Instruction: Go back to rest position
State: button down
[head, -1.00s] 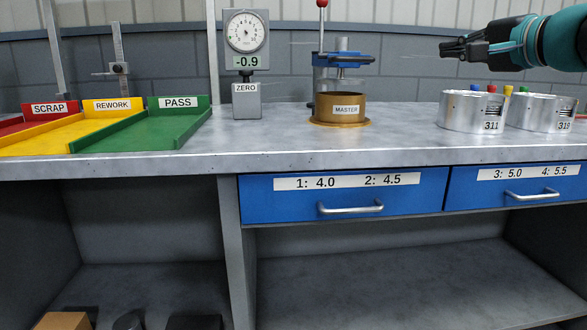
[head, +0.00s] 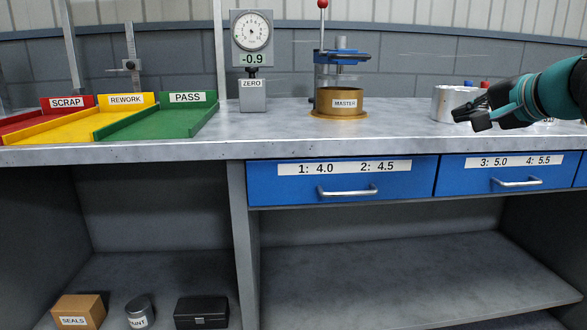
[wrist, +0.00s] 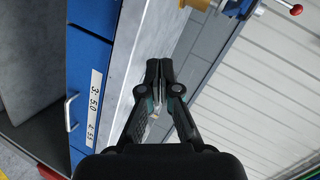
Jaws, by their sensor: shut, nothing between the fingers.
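My gripper (head: 472,114) is at the right of the head view, in front of the silver clutch housings and above the bench's front part. It is shut and empty. In the wrist view my gripper (wrist: 158,66) shows its two fingers together, with the bench edge and the blue drawer beside them. A silver clutch housing (head: 441,101) is partly hidden behind my gripper. My teal arm comes in from the right edge.
The bench (head: 330,138) carries SCRAP (head: 68,103), REWORK (head: 127,99) and PASS (head: 187,97) trays, a dial gauge reading -0.9 (head: 252,45) and a brass MASTER ring (head: 343,103). Blue drawers (head: 345,182) below are shut. A seals box (head: 80,312) stands on the lower shelf.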

jog(key=s+a+f+n+g+h+p, duration=0.1)
jog(key=s+a+f+g, duration=0.15)
jog(key=f, duration=0.45)
jog(key=s+a+f+n+g+h, duration=0.1)
jog(key=s+f+n+g, duration=0.1)
jog(key=s+f, duration=0.35)
jog(key=s+a+f+n+g+p, duration=0.1)
jog(key=s+a+f+g, duration=0.1)
jog(key=f, duration=0.6)
jog(key=s+a+f+n+p, duration=0.1)
jog(key=s+a+f+n, duration=0.2)
jog(key=s, duration=0.4)
jog(key=s+a+f+n+g+h+p, duration=0.1)
jog(key=s+a+f+n, duration=0.3)
jog(key=s+a+f, duration=0.1)
jog(key=shift+s+a+f+p, duration=0.25)
jog(key=shift+s+a+p, duration=0.15)
jog(key=shift+s+a, duration=0.55)
jog(key=shift+g, duration=0.25)
